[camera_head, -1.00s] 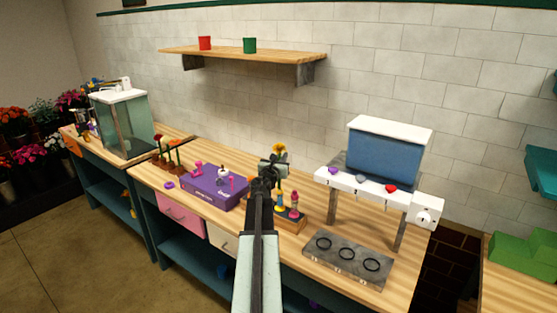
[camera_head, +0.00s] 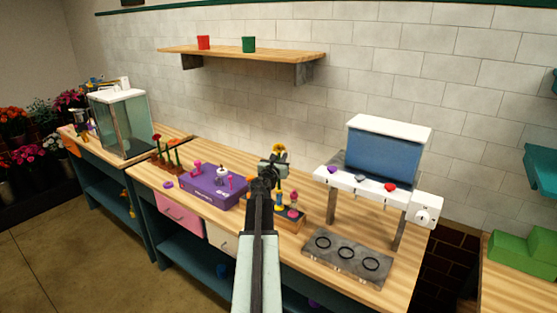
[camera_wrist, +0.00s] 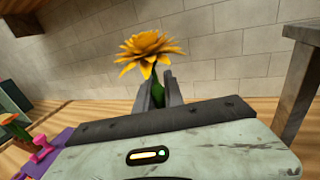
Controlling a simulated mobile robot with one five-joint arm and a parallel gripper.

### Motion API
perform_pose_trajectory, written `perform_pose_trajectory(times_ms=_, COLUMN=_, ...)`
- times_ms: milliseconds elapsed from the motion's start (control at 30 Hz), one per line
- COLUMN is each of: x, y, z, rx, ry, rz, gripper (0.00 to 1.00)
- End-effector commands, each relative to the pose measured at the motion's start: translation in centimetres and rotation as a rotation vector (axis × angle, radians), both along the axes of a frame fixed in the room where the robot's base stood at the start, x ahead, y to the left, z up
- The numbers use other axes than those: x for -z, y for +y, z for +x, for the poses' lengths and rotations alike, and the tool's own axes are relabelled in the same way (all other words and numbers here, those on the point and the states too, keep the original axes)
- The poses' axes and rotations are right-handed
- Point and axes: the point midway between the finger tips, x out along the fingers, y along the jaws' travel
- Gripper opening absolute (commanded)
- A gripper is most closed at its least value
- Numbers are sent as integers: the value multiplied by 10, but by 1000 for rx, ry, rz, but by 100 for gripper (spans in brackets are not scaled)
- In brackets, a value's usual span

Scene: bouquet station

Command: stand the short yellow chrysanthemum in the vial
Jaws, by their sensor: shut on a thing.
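The short yellow chrysanthemum (camera_wrist: 150,46) stands upright in my gripper (camera_wrist: 158,86) in the wrist view, its green stem between the two fingers. In the head view the chrysanthemum (camera_head: 278,149) shows as a small yellow bloom just above my gripper (camera_head: 274,165). My gripper is shut on it, above the middle of the workbench. I cannot make out the vial for certain; my arm hides part of the bench there. A wooden block (camera_head: 291,219) with small colored items stands just right of my gripper.
A purple box (camera_head: 212,194) with pink pegs lies left of my arm. A shelf (camera_head: 245,55) holds red and green cups.

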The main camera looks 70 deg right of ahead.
Motion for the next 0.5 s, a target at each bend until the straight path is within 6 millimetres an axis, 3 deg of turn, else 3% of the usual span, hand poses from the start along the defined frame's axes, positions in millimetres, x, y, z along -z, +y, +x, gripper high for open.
perform_pose_trajectory(times_ms=500, x=4, y=0, z=1, rx=-1, ry=0, rz=0, gripper=0)
